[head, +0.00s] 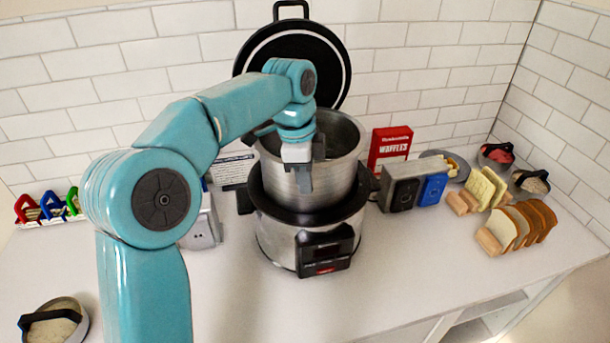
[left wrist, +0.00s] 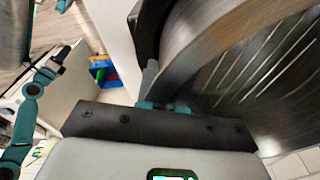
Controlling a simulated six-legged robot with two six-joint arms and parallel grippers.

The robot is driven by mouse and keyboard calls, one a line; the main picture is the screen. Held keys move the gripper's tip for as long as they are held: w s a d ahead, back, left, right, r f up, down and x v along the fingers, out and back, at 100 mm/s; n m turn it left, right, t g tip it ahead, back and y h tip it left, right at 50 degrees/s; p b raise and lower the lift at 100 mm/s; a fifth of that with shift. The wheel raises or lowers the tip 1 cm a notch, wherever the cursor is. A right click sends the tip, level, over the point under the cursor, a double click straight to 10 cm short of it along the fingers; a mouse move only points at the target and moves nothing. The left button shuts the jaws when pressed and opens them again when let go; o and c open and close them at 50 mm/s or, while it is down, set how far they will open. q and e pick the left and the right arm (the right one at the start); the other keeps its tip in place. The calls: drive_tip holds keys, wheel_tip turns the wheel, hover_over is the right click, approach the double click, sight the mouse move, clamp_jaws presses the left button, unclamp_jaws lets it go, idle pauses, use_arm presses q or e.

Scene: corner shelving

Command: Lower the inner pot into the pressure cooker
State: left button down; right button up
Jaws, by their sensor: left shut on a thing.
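The steel inner pot (head: 322,183) is upright, with its base at the black-rimmed mouth of the pressure cooker (head: 275,236); most of its wall stands above the rim. How deep its bottom sits is hidden. The cooker has a dark front panel and side handles. My left gripper (head: 304,178) is shut on the pot's near wall at the rim. In the left wrist view, the pot's curved wall (left wrist: 235,50) fills the right side, beside the gripper (left wrist: 158,104).
A round black lid (head: 335,62) stands upright behind the cooker. To the right are a grey toaster (head: 400,188), a red waffle box (head: 389,147) and bread slices (head: 515,225). The front counter is clear.

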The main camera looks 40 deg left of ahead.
sight(306, 210)
use_arm(q)
drive_tip(key=shift+w+a+f+b, duration=0.1)
drive_tip(key=shift+w+f+b, duration=0.1)
drive_tip(key=shift+f+b, duration=1.2)
drive_tip(key=shift+s+f+b, duration=0.2)
drive_tip(key=shift+f+b, duration=0.25)
drive_tip(key=shift+f, duration=0.4)
drive_tip(key=shift+w+f+b, duration=0.2)
drive_tip(key=shift+f+b, duration=0.45)
drive_tip(key=shift+f, duration=0.4)
drive_tip(key=shift+f+b, duration=0.7)
drive_tip(key=shift+f, duration=0.45)
drive_tip(key=shift+s, duration=0.1)
drive_tip(key=shift+f, duration=0.2)
drive_tip(key=c, duration=1.2)
unclamp_jaws()
drive_tip(key=shift+f, duration=0.1)
